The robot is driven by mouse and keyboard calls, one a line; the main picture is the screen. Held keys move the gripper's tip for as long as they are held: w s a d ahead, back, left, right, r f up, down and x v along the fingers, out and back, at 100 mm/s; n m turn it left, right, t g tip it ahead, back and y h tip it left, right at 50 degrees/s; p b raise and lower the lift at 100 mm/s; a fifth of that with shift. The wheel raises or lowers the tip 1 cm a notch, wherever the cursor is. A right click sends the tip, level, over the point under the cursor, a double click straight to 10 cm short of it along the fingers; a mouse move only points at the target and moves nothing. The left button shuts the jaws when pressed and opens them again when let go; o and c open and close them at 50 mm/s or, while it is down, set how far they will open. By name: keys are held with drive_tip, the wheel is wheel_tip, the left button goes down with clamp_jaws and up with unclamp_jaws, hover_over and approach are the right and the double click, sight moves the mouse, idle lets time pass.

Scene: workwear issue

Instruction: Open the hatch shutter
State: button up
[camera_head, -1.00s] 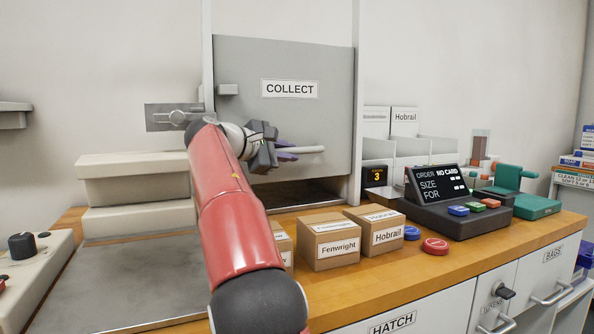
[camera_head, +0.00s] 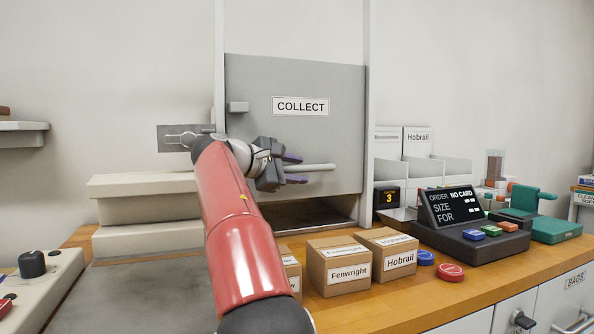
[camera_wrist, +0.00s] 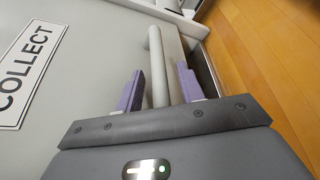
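The hatch shutter (camera_head: 300,140) is a grey panel with a COLLECT label, between two pale upright rails. A low dark gap shows under its bottom edge. A pale bar handle (camera_head: 318,167) sticks out sideways near the shutter's bottom; it also shows in the wrist view (camera_wrist: 157,60). My gripper (camera_head: 295,169) is at the handle, with one purple finger above the bar and one below. In the wrist view, my gripper (camera_wrist: 160,88) is open, with the bar between its fingers and narrow gaps on both sides. My wrist hides the shutter's lower left part.
A metal plate with a bolt-like part (camera_head: 185,138) is left of the shutter, partly behind my arm. Cardboard boxes (camera_head: 338,265) stand on the wooden counter (camera_head: 400,305) below. A dark order display (camera_head: 455,207) and blue and red discs are right. A beige stack (camera_head: 145,195) is left.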

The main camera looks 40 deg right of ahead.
drive_tip(key=v, duration=0.7)
drive_tip(key=shift+r, duration=0.1)
drive_tip(key=shift+s, duration=0.1)
drive_tip(key=shift+c, duration=0.4)
